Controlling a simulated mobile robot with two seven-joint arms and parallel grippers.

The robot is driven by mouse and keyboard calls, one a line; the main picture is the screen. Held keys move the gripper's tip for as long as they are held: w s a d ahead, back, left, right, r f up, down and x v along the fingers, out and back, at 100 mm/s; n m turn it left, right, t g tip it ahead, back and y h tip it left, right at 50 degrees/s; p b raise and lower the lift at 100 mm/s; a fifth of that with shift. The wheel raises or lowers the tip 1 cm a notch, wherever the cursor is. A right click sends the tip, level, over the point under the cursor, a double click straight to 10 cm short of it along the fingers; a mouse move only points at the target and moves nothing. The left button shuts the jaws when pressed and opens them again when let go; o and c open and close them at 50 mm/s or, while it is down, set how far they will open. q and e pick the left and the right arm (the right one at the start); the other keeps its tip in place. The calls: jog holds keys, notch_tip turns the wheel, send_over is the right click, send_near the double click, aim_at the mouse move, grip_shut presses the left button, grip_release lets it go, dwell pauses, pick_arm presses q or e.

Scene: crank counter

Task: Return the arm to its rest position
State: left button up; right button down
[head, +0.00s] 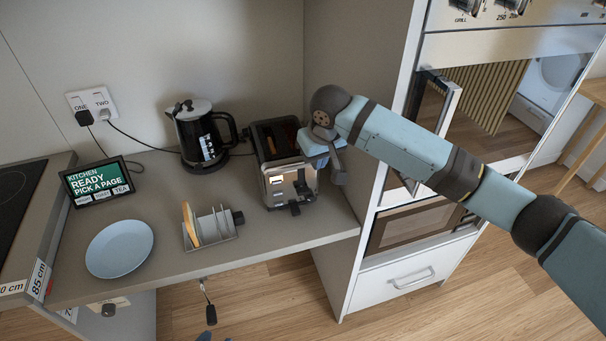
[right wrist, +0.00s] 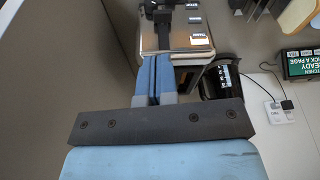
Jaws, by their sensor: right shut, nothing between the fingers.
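My right arm (head: 410,145) comes in from the right, across the front of the tall oven cabinet. Its gripper (head: 305,150) is at the right side of the chrome toaster (head: 278,185), close to its upper edge. In the right wrist view the blue fingers (right wrist: 154,70) are shut together with nothing between them, and they point toward the toaster (right wrist: 178,40). Whether they touch it I cannot tell. The toaster's slots look dark, with something reddish brown inside. My left gripper is not clearly seen.
A black kettle (head: 200,135) stands left of the toaster. A toast rack (head: 212,228) with a bread slice (head: 190,222), a blue plate (head: 119,248) and a tablet (head: 97,182) are on the counter.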

dwell(0.5)
jog(key=s+a+f+t+y+p, duration=0.1)
jog(key=s+f+t+y+p, duration=0.15)
jog(key=s+f+y, duration=0.75)
jog(key=s+d+f+m+t+h, duration=0.1)
jog(key=s+d+f+t+h, duration=0.2)
jog(key=s+d+f, duration=0.3)
jog(key=s+d+f+m+t+h, duration=0.1)
jog(key=s+d+f+t+h, duration=0.2)
jog(key=s+d, duration=0.9)
jog(key=s+f+h+p, duration=0.1)
jog(key=s+f+h, duration=0.1)
jog(key=s+f, duration=0.1)
jog(key=shift+s+f, duration=0.35)
jog(key=shift+s, duration=0.05)
